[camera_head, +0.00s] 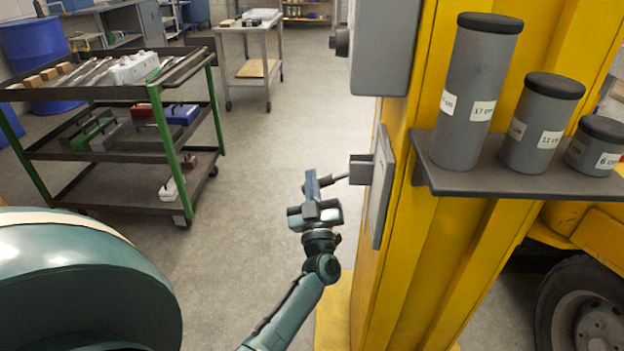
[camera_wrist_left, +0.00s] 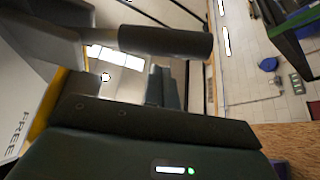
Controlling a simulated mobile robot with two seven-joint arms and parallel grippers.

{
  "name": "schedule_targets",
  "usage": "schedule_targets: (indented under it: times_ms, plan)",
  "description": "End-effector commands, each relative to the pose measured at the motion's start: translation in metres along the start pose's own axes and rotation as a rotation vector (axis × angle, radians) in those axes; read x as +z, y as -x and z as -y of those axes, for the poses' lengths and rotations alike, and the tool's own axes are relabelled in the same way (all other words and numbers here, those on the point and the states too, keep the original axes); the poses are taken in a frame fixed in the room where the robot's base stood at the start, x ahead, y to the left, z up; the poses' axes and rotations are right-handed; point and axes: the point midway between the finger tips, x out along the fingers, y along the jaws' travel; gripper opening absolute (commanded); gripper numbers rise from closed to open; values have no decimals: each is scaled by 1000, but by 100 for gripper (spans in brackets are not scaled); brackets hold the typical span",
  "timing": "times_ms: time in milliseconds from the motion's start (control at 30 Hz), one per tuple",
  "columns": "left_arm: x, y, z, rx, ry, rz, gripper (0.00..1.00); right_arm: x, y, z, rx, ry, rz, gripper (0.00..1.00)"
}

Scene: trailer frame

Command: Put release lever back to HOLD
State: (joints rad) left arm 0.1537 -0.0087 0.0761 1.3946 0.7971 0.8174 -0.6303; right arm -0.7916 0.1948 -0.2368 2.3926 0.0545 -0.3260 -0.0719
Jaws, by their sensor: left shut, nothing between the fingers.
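The release lever (camera_head: 340,176) is a short rod sticking out to the left from a dark block on a grey plate (camera_head: 381,187) on the yellow post. In the left wrist view its dark cylindrical grip (camera_wrist_left: 165,42) lies nearly level across the upper middle. The plate's word FREE shows at the left edge of that view; HOLD is not visible. My left gripper (camera_head: 311,182) is shut and empty, right beside the lever's free end. I cannot tell whether it touches the lever. My right gripper is not in view.
A grey box (camera_head: 384,45) hangs above the plate. A dark shelf (camera_head: 520,176) with grey capped cylinders (camera_head: 476,90) juts from the post at right. A green-framed tool cart (camera_head: 160,135) stands at left. Open floor lies between cart and post.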

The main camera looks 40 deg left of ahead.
Motion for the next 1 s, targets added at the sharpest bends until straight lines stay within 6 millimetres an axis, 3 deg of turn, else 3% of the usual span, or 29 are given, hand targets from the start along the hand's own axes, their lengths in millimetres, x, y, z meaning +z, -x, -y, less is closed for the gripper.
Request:
schedule_targets:
  times_ms: [333,1000]
  plan:
    - [15,9,4,-45,76,-1,0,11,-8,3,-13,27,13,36]
    - [19,11,4,-44,75,0,0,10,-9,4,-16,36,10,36]
